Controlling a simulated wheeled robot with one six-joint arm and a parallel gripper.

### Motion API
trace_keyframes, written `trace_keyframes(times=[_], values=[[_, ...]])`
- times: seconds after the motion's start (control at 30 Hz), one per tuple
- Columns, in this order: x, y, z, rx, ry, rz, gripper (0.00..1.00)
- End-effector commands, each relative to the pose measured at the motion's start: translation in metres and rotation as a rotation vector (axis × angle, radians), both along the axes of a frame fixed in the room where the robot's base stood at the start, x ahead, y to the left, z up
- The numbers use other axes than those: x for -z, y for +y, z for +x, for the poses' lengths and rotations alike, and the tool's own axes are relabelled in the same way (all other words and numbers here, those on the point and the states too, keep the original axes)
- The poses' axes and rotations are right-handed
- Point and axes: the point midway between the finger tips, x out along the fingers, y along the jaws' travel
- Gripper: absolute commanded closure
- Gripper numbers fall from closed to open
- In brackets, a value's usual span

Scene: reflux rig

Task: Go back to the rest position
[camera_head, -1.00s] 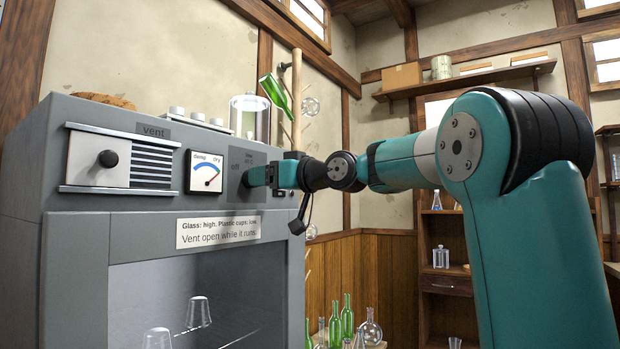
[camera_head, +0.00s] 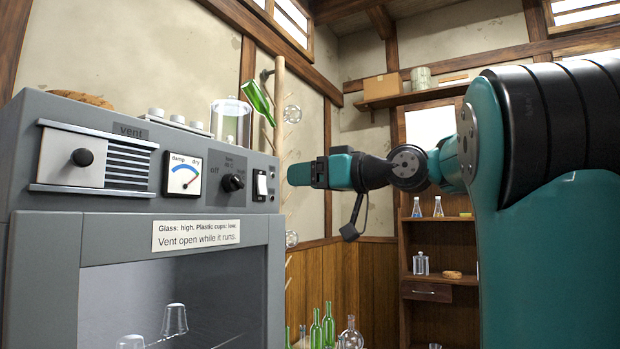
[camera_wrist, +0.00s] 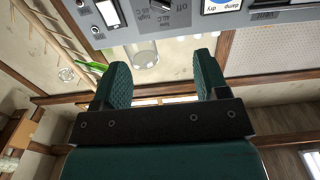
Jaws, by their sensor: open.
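My gripper (camera_head: 304,174) is in front of the grey drying cabinet (camera_head: 60,215), just right of its control panel, touching nothing. In the wrist view my gripper (camera_wrist: 160,80) shows two teal fingers spread apart with nothing between them. The panel carries a damp/dry dial (camera_head: 184,177) with its needle toward dry, a black knob (camera_head: 233,183) and a white rocker switch (camera_head: 261,185). The vent slider (camera_head: 82,158) is at the left, with dark slots showing beside it.
Glassware (camera_head: 175,320) stands behind the cabinet's window. Several green bottles (camera_head: 328,325) stand low to the right of the cabinet. A wooden drying rack (camera_head: 280,130) is on the wall behind. Shelves (camera_head: 430,240) stand farther back. Open air surrounds my gripper.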

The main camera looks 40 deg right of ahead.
Motion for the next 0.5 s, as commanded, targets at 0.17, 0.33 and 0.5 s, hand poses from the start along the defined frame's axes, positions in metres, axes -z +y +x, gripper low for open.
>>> trace_keyframes(times=[0.17, 0.33, 0.5], values=[[0.0, 0.0, 0.0, 0.0, 0.0, 0.0, 0.32], [0.0, 0.0, 0.0, 0.0, 0.0, 0.0, 0.32], [0.014, 0.016, 0.009, -0.029, 0.046, 0.017, 0.32]])
